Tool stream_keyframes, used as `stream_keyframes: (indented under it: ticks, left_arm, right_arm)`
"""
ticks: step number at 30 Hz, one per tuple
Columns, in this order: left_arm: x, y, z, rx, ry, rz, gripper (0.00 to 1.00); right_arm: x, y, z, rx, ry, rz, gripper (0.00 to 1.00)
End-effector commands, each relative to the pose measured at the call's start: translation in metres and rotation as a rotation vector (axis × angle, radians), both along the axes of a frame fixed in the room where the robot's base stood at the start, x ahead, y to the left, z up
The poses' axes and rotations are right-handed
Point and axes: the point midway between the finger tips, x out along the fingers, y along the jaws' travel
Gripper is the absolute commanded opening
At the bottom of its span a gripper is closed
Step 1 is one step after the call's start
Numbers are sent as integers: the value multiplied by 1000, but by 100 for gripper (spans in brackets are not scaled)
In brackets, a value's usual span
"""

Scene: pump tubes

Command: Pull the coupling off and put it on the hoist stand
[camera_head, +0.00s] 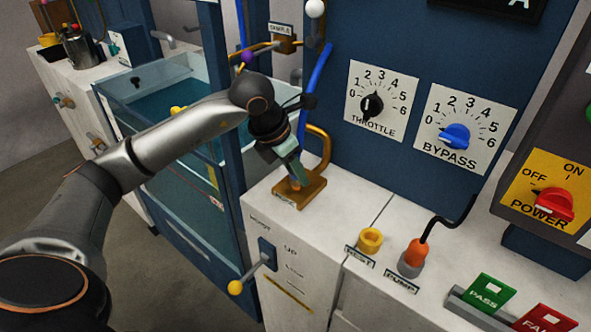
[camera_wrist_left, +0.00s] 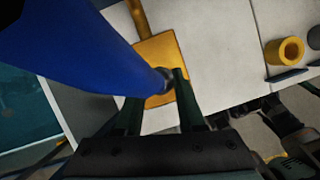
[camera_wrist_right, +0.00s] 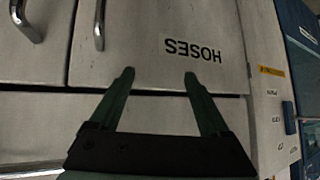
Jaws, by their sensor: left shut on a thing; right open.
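My left gripper (camera_head: 291,170) reaches down over a gold base plate (camera_head: 311,190) with a bent gold pipe (camera_head: 325,145) on the cabinet top. It is shut on the dark grey coupling (camera_wrist_left: 165,79) at the end of the thick blue hose (camera_wrist_left: 85,55). The gold plate (camera_wrist_left: 158,49) lies below the coupling; I cannot tell whether they touch. The hose (camera_head: 319,72) also shows in the head view. Which fixture is the hoist stand is not clearly readable. My right gripper (camera_wrist_right: 160,82) is open and empty before a cabinet front marked HOSES.
A yellow ring (camera_head: 370,238) and an orange plug (camera_head: 415,253) with a black cord stand to the right. A hoist lever with a yellow knob (camera_head: 235,287) sticks out from the cabinet. A glass-sided water tank (camera_head: 150,85) is at left. Clear white counter lies beside the gold plate.

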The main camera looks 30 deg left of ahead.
Motion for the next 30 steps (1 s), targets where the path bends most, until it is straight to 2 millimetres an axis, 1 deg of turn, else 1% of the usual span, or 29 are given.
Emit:
stream_keyframes:
  ticks: [17, 30]
  left_arm:
    - [0, 0, 1, 0, -1, 0, 0]
    - [1, 0, 11, -1, -6, 0, 0]
  right_arm:
    - [-6, 0, -3, 0, 13, 1, 80]
    - [-5, 0, 3, 0, 11, 1, 80]
